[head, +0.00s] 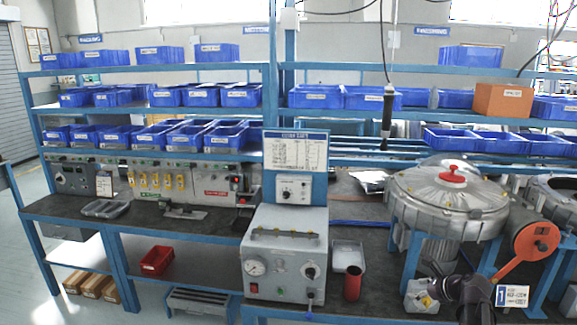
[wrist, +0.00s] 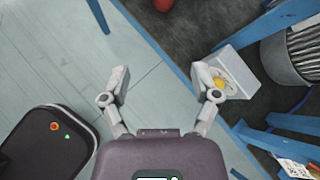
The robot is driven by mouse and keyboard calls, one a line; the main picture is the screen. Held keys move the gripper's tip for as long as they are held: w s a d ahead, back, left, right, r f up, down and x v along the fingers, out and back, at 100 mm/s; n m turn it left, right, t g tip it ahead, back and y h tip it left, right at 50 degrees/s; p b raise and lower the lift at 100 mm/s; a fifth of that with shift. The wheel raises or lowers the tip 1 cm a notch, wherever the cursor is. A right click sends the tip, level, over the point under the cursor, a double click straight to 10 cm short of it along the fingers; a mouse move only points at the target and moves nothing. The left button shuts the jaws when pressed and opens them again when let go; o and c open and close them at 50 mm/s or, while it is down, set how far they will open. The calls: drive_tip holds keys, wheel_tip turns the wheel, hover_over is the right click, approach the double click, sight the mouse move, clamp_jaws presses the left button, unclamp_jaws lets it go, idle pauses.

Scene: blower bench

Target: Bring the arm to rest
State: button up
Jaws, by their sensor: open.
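My gripper (wrist: 160,82) shows in the wrist view with its two grey fingers spread wide apart. Nothing is between them, and bare floor lies below. The right fingertip overlaps the edge of a small pale box (wrist: 236,72) with a yellow part in the picture; I cannot tell whether they touch. In the head view my dark arm (head: 470,292) shows at the lower right, in front of the bench and below the large round blower housing (head: 450,200). The gripper fingers cannot be made out clearly there.
The blue bench edge (wrist: 150,38) runs close by in the wrist view. A red cylinder (head: 352,283) stands on the bench beside the grey gauge box (head: 285,262). An orange-red disc part (head: 534,246) is near my arm. Open floor (wrist: 50,60) lies left of the bench edge.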

drive_tip(key=s+a+f+n+g+h, duration=0.2)
drive_tip(key=s+a+n, duration=0.5)
drive_tip(key=a+n, duration=0.5)
drive_tip(key=s+a+f+n+g+h, duration=0.3)
drive_tip(key=s+a+f+n+g, duration=0.2)
drive_tip(key=a+n, duration=0.6)
drive_tip(key=shift+s+a+n+g, duration=0.35)
drive_tip(key=shift+s+n+g, duration=0.6)
drive_tip(key=shift+n, duration=0.95)
drive_tip(key=shift+w, duration=0.15)
drive_tip(key=shift+c, duration=1.4)
